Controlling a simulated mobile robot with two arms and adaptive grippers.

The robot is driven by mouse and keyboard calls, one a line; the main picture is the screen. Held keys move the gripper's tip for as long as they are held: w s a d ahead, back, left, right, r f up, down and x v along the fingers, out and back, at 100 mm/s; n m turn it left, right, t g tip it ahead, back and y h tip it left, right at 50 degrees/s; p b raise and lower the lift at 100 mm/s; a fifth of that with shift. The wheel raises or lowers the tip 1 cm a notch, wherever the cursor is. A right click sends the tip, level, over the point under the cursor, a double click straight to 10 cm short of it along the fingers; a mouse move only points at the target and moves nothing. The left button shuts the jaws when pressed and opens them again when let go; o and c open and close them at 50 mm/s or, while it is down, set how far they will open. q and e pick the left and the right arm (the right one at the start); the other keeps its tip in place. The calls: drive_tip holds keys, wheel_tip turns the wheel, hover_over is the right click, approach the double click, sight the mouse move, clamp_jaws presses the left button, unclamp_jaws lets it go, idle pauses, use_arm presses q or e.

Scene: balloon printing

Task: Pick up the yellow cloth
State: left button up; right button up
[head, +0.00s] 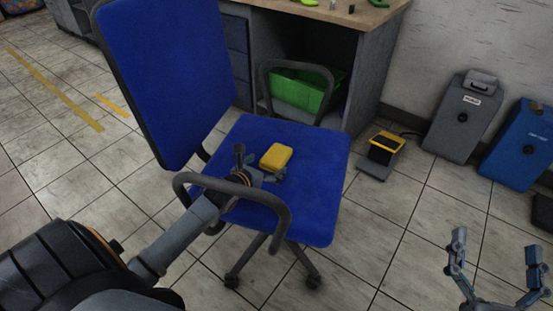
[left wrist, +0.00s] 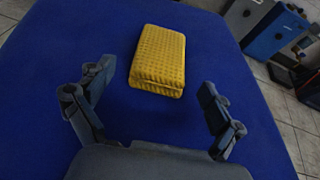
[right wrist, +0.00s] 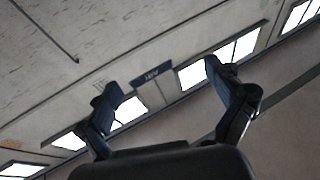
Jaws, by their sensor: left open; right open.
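The yellow cloth (head: 277,156) is a folded, block-like pad lying on the blue seat of an office chair (head: 318,190). In the left wrist view the cloth (left wrist: 158,60) has a waffle texture and lies just beyond the fingertips. My left gripper (head: 262,168) is open over the seat, close to the cloth and not closed around it. Its two fingers also show in the left wrist view (left wrist: 150,95), spread wide with bare seat between them. My right gripper (head: 494,250) is open and empty at the lower right, away from the chair; the right wrist view (right wrist: 165,85) shows nothing between its fingers.
The chair's near armrest (head: 235,192) passes close to my left arm. A far armrest (head: 297,68) and the backrest (head: 170,75) bound the seat. A green crate (head: 300,88) sits under the workbench (head: 350,12). Grey (head: 462,118) and blue (head: 520,145) cases stand by the wall.

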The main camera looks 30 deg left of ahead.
sight(270, 162)
use_arm(q)
drive_tip(key=b+x, duration=0.1)
drive_tip(key=x, duration=0.2)
drive_tip(key=shift+w, duration=0.45)
drive_tip(key=c, duration=1.1)
use_arm(e)
drive_tip(key=s+r+t+y, duration=0.1)
drive_tip(key=s+r+t, duration=0.3)
drive_tip(key=r, duration=0.2)
drive_tip(key=shift+r+t+y, duration=0.3)
drive_tip(key=shift+y, duration=0.1)
